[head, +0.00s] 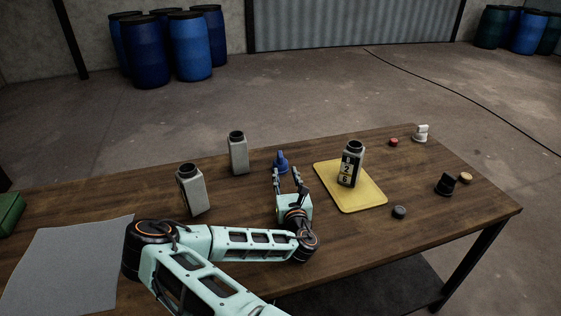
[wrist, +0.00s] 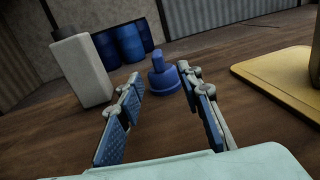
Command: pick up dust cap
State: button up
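A blue stepped cap-like piece (head: 281,162), perhaps the dust cap, stands upright on the wooden table near its far edge. In the wrist view the blue piece (wrist: 163,78) is straight ahead, between the fingertips in the picture and apparently just beyond them. My gripper (head: 286,176) is low over the table, its fingers spread and pointing at the blue piece. In the wrist view my gripper (wrist: 159,82) is open with nothing between its blue pads. Other small caps are grey (head: 399,212), black (head: 445,184), tan (head: 464,178) and red (head: 393,142).
Grey bottles stand left of the blue piece, one nearer (head: 191,190) and one farther (head: 238,153). A labelled bottle (head: 350,165) stands on a yellow mat (head: 365,200) to the right. A white fitting (head: 421,133) is at the far right. A grey sheet (head: 65,265) lies left.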

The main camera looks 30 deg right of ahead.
aim_at(281, 160)
jog(key=x, duration=0.5)
jog(key=shift+w, duration=0.1)
jog(key=shift+r+x, duration=0.2)
jog(key=shift+x, duration=2.5)
jog(key=shift+a, duration=0.2)
grip_shut()
